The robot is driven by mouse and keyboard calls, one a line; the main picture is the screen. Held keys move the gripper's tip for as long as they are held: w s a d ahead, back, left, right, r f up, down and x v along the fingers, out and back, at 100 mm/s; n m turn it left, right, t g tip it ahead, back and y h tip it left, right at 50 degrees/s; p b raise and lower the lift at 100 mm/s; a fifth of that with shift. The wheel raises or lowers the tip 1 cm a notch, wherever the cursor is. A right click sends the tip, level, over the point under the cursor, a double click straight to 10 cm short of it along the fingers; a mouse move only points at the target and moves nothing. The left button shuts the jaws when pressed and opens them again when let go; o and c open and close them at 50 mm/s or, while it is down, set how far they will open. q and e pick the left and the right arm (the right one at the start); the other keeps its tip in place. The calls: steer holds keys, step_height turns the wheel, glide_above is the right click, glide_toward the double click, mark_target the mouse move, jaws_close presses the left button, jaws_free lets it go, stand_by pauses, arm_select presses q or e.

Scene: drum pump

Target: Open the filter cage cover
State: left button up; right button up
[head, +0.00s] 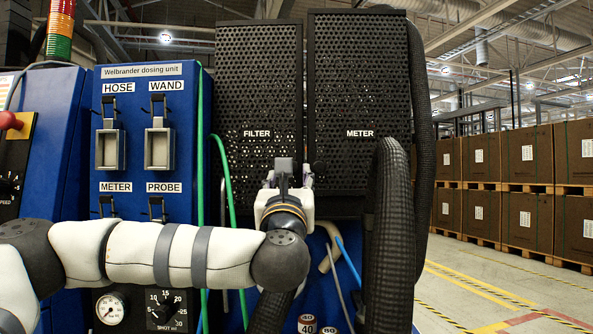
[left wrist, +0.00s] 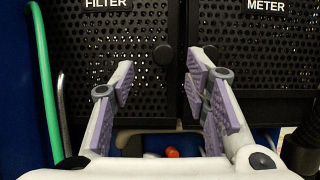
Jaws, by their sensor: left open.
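The filter cage cover (head: 257,95) is a black perforated panel labelled FILTER, standing upright and closed in the head view. It also fills the upper left of the left wrist view (left wrist: 115,60). My left gripper (head: 285,172) is at the lower right corner of this cover in the head view. In the left wrist view my left gripper (left wrist: 163,95) is open, with its purple-padded fingers spread and nothing between them. Whether the fingers touch the cover cannot be told. My right gripper is not in view.
The METER cage cover (head: 358,100) stands right beside it. A thick black corrugated hose (head: 392,235) rises just right of my gripper. A green hose (head: 229,185) runs down on the left. The blue dosing unit (head: 150,75) stands at the left.

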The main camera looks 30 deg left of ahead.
arm_select(q)
steer(key=x, duration=0.5)
steer(key=shift+w+f, duration=0.1)
steer(key=shift+w, duration=0.1)
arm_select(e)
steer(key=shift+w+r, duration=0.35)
arm_select(q)
steer(key=shift+c, duration=0.2)
jaws_close()
steer(key=shift+d, duration=0.1)
